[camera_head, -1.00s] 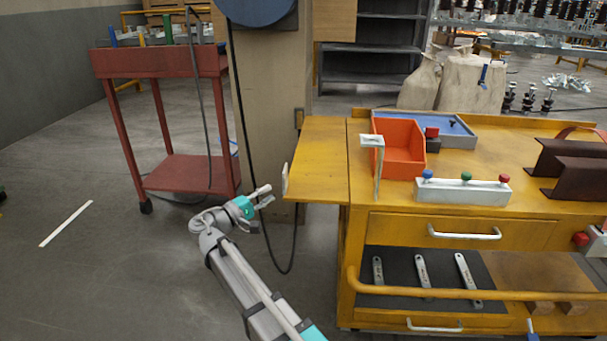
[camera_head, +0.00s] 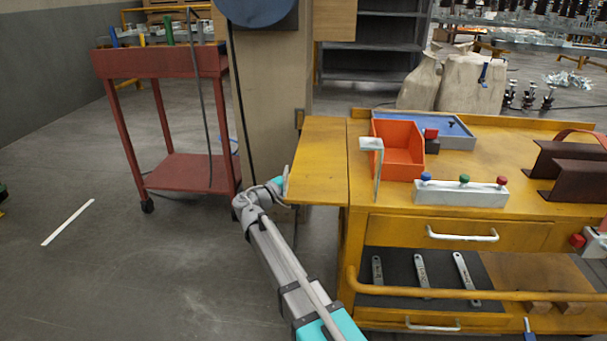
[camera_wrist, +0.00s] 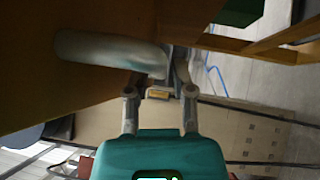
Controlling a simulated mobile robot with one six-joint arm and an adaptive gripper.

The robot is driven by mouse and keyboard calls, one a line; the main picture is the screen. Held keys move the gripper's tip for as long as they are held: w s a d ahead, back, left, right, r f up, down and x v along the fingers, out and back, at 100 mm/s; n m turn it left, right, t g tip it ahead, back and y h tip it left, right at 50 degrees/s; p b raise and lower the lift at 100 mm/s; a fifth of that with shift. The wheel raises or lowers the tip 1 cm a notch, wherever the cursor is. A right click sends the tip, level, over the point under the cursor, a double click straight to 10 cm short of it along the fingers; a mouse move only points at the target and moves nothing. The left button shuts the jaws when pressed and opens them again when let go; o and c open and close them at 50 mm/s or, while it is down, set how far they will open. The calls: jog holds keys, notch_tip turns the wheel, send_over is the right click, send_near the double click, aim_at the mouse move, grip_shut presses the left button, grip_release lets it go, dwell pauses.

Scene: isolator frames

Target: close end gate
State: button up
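The end gate is the yellow flap (camera_head: 318,160) on the left end of the yellow cart. It sticks out to the left, about level with the cart top, past a seam. A pale handle (camera_head: 286,180) is at its left edge. In the wrist view the handle (camera_wrist: 105,48) is a thick grey bar along the brown-yellow panel (camera_wrist: 50,90). My gripper (camera_wrist: 162,70) is at the handle's right end, with a finger on each side of that end. Whether they press on it is not clear. In the head view my gripper is largely hidden at the flap's edge.
The yellow cart top (camera_head: 480,160) holds an orange bin (camera_head: 400,165), a white block with coloured knobs (camera_head: 460,195) and brown beams. A wooden column (camera_head: 265,110) stands behind the flap. A red trolley (camera_head: 175,65) is at the left. The floor between is clear.

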jog(key=shift+w+d+r, duration=0.1)
jog(key=shift+w+d, duration=0.25)
jog(key=shift+c, duration=0.3)
grip_shut()
jog(key=shift+d+r+p, duration=0.1)
jog(key=shift+d+p, duration=0.05)
jog(key=shift+p, duration=0.15)
